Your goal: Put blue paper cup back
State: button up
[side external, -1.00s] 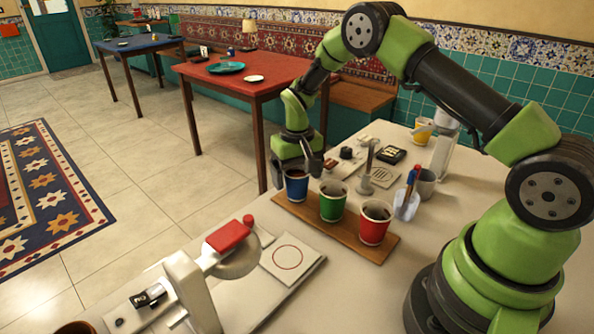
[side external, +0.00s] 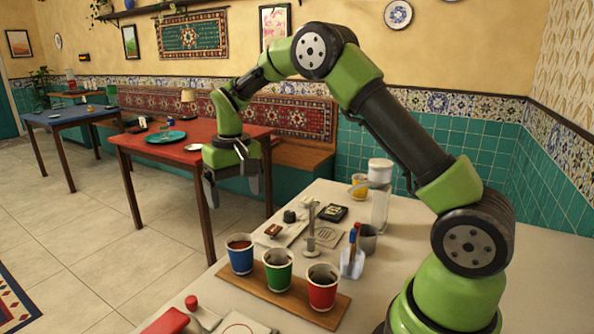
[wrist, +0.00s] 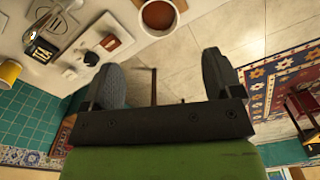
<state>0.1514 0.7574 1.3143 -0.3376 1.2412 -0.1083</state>
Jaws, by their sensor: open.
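The blue paper cup (side external: 240,258) stands upright at the left end of a wooden board (side external: 334,318), with dark brown contents. The green paper cup (side external: 278,274) and the red paper cup (side external: 322,292) stand beside it in a row on the same board. My gripper (side external: 233,188) is open and empty, above and behind the blue cup, clear of it. In the wrist view, my gripper (wrist: 165,68) has its fingers spread with floor between them. A cup with brown contents (wrist: 158,16) shows at the top edge there; its outer colour is hidden.
A red table (side external: 205,135) lies beyond the counter.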

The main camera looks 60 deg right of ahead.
jog(key=s+a+r+t, duration=0.25)
jog(key=s+r, duration=0.25)
jog(key=r, duration=0.4)
jog(key=s+a+r+t+y, duration=0.1)
jog(key=s+a+r+t, duration=0.1)
jog(key=s, duration=0.7)
jog(key=s+a+r+t+y, duration=0.1)
jog(key=s+a, duration=0.3)
jog(key=s, duration=0.6)
jog(key=shift+r+t, duration=0.6)
jog(key=shift+t, duration=0.15)
